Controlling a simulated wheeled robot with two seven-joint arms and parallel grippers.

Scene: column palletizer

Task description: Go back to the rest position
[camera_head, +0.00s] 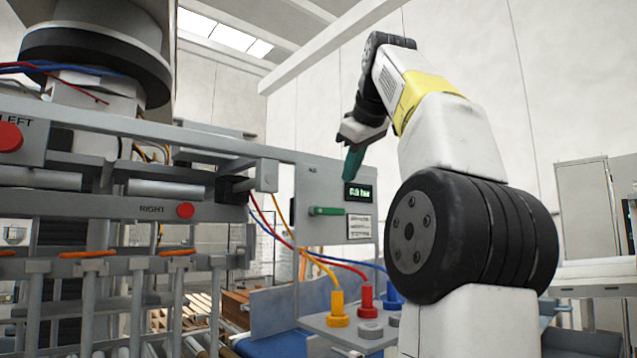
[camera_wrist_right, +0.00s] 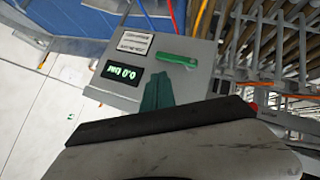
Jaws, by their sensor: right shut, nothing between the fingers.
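My right arm rises at the right of the head view and bends over toward the grey control panel (camera_head: 312,255). My right gripper (camera_head: 353,163) is shut and empty, its green fingers pointing down beside the panel's upper right corner. In the right wrist view the shut green fingers (camera_wrist_right: 157,93) show in front of the panel. The panel carries a green lever (camera_head: 326,211), lying level, and a small display (camera_head: 358,193) with green digits. The fingers look apart from the lever. My left gripper is not in view.
Yellow (camera_head: 337,309), red (camera_head: 365,298) and blue (camera_head: 392,291) connectors with hoses stand on a shelf below the panel. A metal frame with red buttons (camera_head: 185,210) fills the left. A grey cabinet (camera_head: 588,215) stands at the right. Open air surrounds the upper arm.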

